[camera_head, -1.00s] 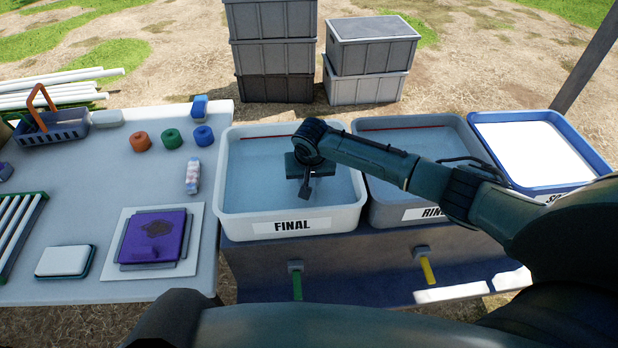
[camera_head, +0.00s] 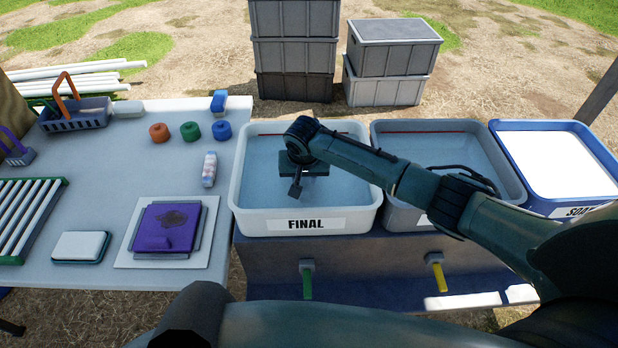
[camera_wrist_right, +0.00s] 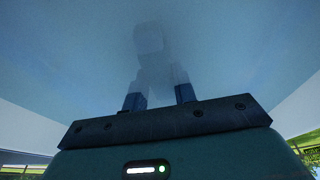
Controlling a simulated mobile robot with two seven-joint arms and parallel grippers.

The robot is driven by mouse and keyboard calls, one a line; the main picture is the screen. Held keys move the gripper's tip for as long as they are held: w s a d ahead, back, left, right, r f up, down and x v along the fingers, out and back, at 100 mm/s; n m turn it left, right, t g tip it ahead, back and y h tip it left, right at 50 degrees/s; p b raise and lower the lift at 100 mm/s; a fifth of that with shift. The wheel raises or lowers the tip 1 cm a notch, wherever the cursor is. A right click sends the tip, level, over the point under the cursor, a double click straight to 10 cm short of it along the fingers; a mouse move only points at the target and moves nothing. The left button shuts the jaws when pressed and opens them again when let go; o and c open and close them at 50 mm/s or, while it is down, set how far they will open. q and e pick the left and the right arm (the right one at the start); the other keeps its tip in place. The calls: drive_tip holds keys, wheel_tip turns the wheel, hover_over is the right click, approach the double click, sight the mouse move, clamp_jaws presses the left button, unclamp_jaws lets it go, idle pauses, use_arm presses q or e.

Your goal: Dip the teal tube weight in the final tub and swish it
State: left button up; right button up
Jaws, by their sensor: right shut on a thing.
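The final tub (camera_head: 250,222) is a white tub of water with a "FINAL" label on its front. My right gripper (camera_head: 296,186) is over this tub, pointing down into it. In the right wrist view my right gripper (camera_wrist_right: 160,88) has its fingers reaching into hazy blue water. It is shut on a faint, pale, blocky shape, taken as the teal tube weight (camera_wrist_right: 149,38); haze blurs its outline and colour. In the head view the weight is hidden below the wrist. My left gripper is not in view.
The rinse tub (camera_head: 400,218) stands right of the final tub, partly behind my right arm, with a dark looped thing in it. A blue-rimmed soapy tub (camera_head: 541,207) is further right. The table (camera_head: 110,190) at left holds a purple cloth (camera_head: 168,226) and coloured rings.

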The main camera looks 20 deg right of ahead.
wheel_tip(320, 180, up, 14)
drive_tip(key=shift+r, duration=0.25)
idle(0.8)
idle(1.0)
